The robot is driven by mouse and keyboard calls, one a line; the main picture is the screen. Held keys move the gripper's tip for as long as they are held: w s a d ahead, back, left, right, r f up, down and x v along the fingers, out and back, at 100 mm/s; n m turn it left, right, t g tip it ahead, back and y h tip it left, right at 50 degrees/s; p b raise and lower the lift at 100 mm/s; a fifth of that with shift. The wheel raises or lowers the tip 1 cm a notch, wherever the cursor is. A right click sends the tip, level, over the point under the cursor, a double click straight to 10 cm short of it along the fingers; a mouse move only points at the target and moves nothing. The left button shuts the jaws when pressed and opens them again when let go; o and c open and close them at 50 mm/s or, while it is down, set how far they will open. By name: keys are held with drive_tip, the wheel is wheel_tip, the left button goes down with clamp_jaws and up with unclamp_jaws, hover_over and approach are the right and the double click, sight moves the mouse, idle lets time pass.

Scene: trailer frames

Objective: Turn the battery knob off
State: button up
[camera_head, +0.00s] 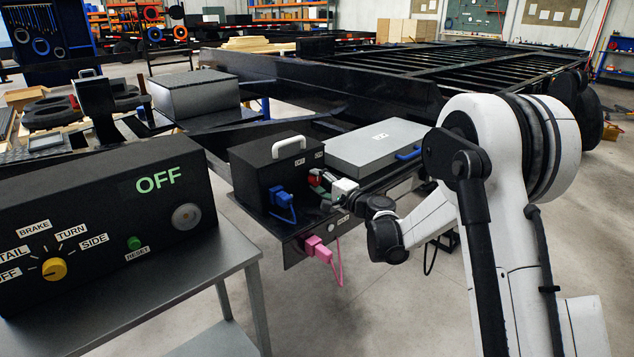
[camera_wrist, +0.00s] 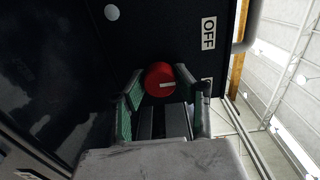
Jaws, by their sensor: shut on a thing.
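The red battery knob (camera_wrist: 159,76) sits on the face of a black box and has a white pointer mark. In the wrist view the mark points right, toward a label partly hidden by a finger; the OFF label (camera_wrist: 208,33) is above and right. My gripper (camera_wrist: 161,92) has its green-padded fingers on either side of the knob and is shut on it. In the head view the black battery box (camera_head: 262,167) has a white handle on top, and my gripper (camera_head: 326,182) is at its right side, with a bit of the red knob (camera_head: 313,180) showing.
A blue plug (camera_head: 281,196) and a pink plug (camera_head: 317,246) with cables are close to my gripper. A grey case (camera_head: 376,142) with a blue handle lies behind. A control panel (camera_head: 100,215) reading OFF stands on a metal table at left. Open floor lies at right.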

idle(0.5)
drive_tip(key=o, duration=1.1)
drive_tip(key=shift+o, duration=0.2)
drive_tip(key=v, duration=1.2)
